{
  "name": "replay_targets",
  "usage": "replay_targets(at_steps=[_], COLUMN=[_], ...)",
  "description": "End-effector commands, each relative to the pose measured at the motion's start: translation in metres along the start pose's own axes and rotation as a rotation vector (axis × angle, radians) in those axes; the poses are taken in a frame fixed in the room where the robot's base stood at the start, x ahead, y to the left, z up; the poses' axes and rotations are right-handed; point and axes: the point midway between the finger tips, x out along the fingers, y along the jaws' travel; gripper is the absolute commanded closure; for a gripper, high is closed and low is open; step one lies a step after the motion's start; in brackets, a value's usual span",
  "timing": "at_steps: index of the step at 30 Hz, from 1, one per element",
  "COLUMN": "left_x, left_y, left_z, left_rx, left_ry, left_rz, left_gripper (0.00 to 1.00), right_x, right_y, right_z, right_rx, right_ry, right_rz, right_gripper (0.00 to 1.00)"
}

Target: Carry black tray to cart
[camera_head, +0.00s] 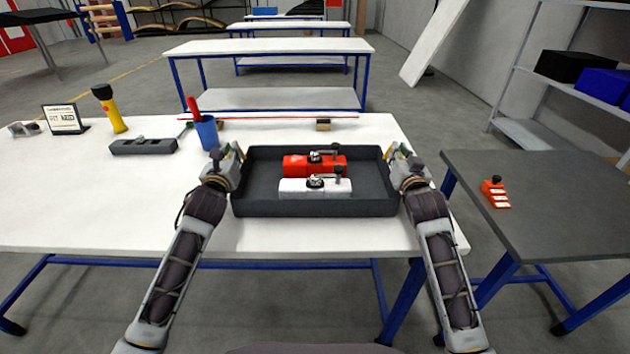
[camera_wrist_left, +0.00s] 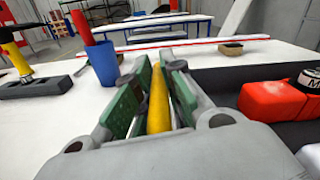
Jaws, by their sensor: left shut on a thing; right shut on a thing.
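The black tray (camera_head: 330,208) is over the front right part of the white table; I cannot tell whether it touches the tabletop. It holds a red block (camera_head: 296,165) and a white block (camera_head: 294,187), each with black-topped fittings. My left gripper (camera_head: 238,152) is shut at the tray's left side; the left wrist view shows a yellow bar between its green finger pads (camera_wrist_left: 157,95), probably a tray handle. My right gripper (camera_head: 393,154) is shut at the tray's right side, its grip partly hidden. The dark grey-topped cart (camera_head: 560,215) stands to the right.
A blue cup (camera_head: 207,132), a yellow flashlight (camera_head: 112,113), a sign (camera_head: 64,119) and a grey block (camera_head: 143,146) sit left on the white table (camera_head: 90,200). A floor gap separates table and cart.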

Motion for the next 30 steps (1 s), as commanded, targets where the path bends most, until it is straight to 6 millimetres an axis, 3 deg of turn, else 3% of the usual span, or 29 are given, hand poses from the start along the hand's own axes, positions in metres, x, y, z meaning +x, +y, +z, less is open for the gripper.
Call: replay_targets(at_steps=[17,30], left_x=[0.000,0.000], left_y=[-0.001,-0.003], left_z=[0.006,0.017], left_rx=[0.001,0.000], left_ry=[-0.010,-0.009], left_rz=[-0.002,-0.002], left_gripper=[1.00,1.00], right_x=[0.000,0.000], right_y=[0.000,-0.002], right_z=[-0.002,-0.014], right_rx=[0.000,0.000], right_ry=[0.000,0.002], right_rz=[0.000,0.000], right_gripper=[1.00,1.00])
